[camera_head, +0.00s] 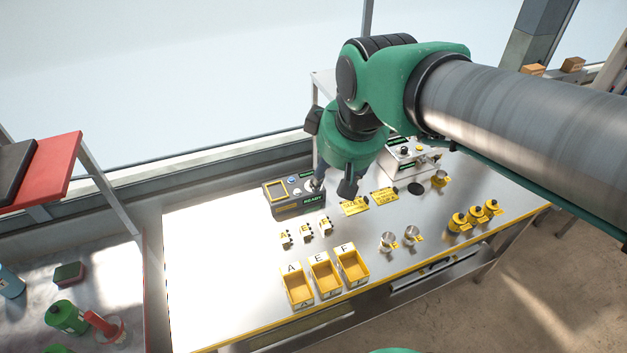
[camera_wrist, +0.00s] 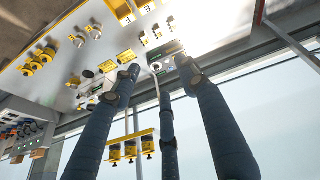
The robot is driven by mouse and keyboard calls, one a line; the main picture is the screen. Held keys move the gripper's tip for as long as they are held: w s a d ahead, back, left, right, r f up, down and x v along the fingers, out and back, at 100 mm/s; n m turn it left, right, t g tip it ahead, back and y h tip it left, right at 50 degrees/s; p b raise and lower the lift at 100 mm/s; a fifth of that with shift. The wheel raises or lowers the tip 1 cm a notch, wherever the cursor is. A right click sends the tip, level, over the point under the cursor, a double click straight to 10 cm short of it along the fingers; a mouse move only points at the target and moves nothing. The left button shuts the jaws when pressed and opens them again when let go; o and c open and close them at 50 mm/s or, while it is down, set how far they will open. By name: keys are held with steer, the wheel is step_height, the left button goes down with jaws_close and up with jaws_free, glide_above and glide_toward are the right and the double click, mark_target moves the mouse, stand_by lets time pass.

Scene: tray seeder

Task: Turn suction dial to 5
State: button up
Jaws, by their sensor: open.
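A dark control box (camera_head: 284,208) with a green READY display and a blue button stands near the back of the steel table. My gripper (camera_head: 332,186) is open, pointing down at the right end of this box and covering part of it. In the wrist view, the open fingers of my gripper (camera_wrist: 158,68) spread on both sides of the box (camera_wrist: 168,50), with a small round pale part (camera_wrist: 156,67) between the tips. I cannot tell whether this is the suction dial. No dial number is readable, and I cannot tell whether the fingers touch anything.
Yellow trays (camera_head: 298,301) marked A, E and F stand at the front edge. Small lettered packets (camera_head: 306,230), yellow plates (camera_head: 354,207), metal knobs (camera_head: 388,241) and yellow-black pieces (camera_head: 477,214) lie around. A white device (camera_head: 400,160) stands behind. The table's left side is clear.

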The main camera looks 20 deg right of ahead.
steer(key=w+d+f+n+g, duration=0.1)
steer(key=w+d+f+n, duration=0.1)
steer(key=w, duration=0.5)
steer(key=w+d+f+n+g, duration=0.1)
steer(key=w+f+n, duration=0.15)
steer(key=w, duration=0.55)
steer(key=w+d+f+n, duration=0.2)
steer(key=w+n, duration=0.1)
steer(key=w, duration=0.4)
steer(key=w+d+f+n+g, duration=0.1)
steer(key=w+d+f+n, duration=0.2)
steer(key=w+f, duration=0.5)
steer(key=w+d+f+n+g, duration=0.1)
steer(key=w+d+f+n, duration=0.2)
steer(key=w+f, duration=0.5)
step_height(320, 180, down, 5)
steer(key=shift+w+d+f+n+g+p, duration=0.1)
steer(key=shift+w+d+n+g+p, duration=0.2)
steer(key=shift+w+d+n+p, duration=0.2)
steer(key=shift+s+a, duration=0.1)
steer(key=shift+s, duration=0.05)
step_height(320, 180, down, 14)
steer(key=shift+r+b, duration=0.15)
steer(key=shift+b, duration=0.8)
